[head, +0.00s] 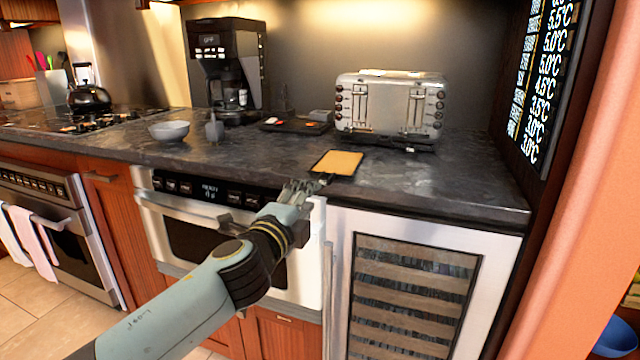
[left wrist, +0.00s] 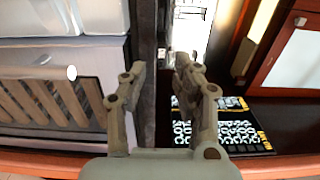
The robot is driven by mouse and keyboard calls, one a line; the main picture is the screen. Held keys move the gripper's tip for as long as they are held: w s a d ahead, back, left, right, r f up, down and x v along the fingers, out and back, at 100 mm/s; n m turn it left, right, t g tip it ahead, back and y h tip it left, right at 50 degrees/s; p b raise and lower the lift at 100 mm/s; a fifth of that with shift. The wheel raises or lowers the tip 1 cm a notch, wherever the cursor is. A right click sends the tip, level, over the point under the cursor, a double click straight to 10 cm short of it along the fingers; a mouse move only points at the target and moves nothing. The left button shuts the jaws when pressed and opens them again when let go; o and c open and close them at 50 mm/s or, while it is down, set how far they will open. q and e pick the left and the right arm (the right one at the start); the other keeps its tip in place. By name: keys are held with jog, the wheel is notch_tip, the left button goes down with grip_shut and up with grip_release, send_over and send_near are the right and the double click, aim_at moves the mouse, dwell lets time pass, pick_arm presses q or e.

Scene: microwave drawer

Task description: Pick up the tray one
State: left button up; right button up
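A small dark-rimmed tray with a tan-orange surface (head: 338,162) lies near the front edge of the counter in the head view. My left gripper (head: 312,183) is at the tray's front-left corner, by the counter edge; I cannot tell whether it touches the tray. In the left wrist view my left gripper (left wrist: 160,92) has its two fingers apart, with no object clearly held between them. I cannot make out the tray in that view. A second, black tray (head: 295,126) with small items lies farther back. My right gripper is not in view.
A silver toaster (head: 390,103) stands behind the tan tray. A coffee maker (head: 228,70) and a grey bowl (head: 169,131) are to the left. A microwave drawer (head: 205,220) and a wine cooler (head: 412,290) are below the counter (head: 440,185). The counter's right front is clear.

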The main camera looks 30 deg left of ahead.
pick_arm(q)
jog(key=x, duration=0.7)
jog(key=shift+w, duration=0.2)
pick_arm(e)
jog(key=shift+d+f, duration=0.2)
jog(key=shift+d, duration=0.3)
pick_arm(q)
jog(key=c, duration=0.6)
jog(key=shift+f, duration=0.1)
grip_shut()
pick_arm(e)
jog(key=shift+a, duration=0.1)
